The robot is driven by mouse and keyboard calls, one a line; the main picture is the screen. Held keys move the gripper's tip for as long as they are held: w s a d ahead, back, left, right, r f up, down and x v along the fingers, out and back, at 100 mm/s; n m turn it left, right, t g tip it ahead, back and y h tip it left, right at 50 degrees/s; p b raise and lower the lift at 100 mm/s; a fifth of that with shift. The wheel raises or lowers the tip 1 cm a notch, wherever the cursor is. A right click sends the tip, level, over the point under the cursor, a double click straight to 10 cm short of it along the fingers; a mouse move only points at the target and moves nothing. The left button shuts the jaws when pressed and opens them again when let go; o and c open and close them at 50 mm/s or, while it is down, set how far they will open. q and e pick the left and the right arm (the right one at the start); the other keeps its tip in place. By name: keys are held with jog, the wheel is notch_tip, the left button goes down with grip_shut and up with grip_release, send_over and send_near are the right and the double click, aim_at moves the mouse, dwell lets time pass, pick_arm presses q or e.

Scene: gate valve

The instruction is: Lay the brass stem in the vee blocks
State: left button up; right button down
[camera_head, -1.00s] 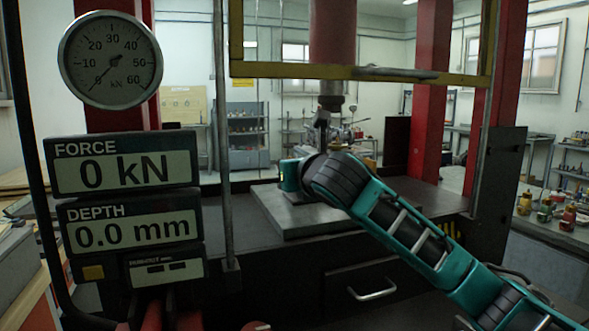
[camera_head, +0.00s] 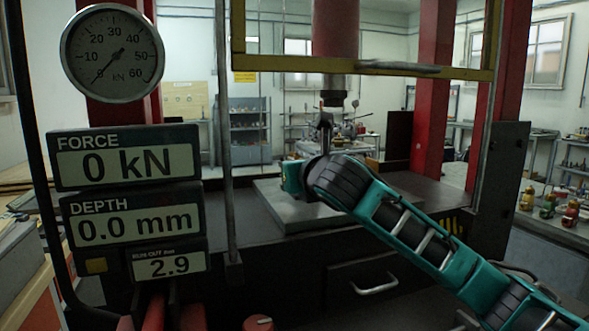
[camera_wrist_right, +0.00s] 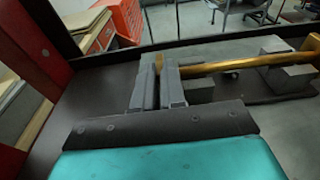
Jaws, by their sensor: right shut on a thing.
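The brass stem (camera_wrist_right: 235,62) runs from my right gripper (camera_wrist_right: 159,66) towards the right edge in the right wrist view. The gripper's two grey fingers are shut on its left part. Grey vee block parts show near the stem: one (camera_wrist_right: 200,91) just right of the fingers, and another (camera_wrist_right: 291,79) at the right, with grey faces on both sides of the stem there. I cannot tell whether the stem touches the vees. In the head view my teal right wrist hides the stem and blocks. My left gripper is not in view.
A grey plate (camera_head: 285,222) lies on the dark press bed under the ram (camera_head: 335,60). A yellow guard frame (camera_head: 300,64) hangs in front of the ram. The readout panel (camera_head: 130,215) shows 0 kN, 0.0 mm and run-out 2.9. A drawer handle (camera_head: 375,286) sticks out below.

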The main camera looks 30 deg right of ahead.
dwell(0.8)
jog(key=c, duration=1.1)
grip_release()
jog(key=shift+f, duration=0.1)
jog(key=shift+c, duration=0.2)
jog(key=shift+f, duration=0.1)
jog(key=v, duration=1.3)
jog(key=shift+d, duration=0.1)
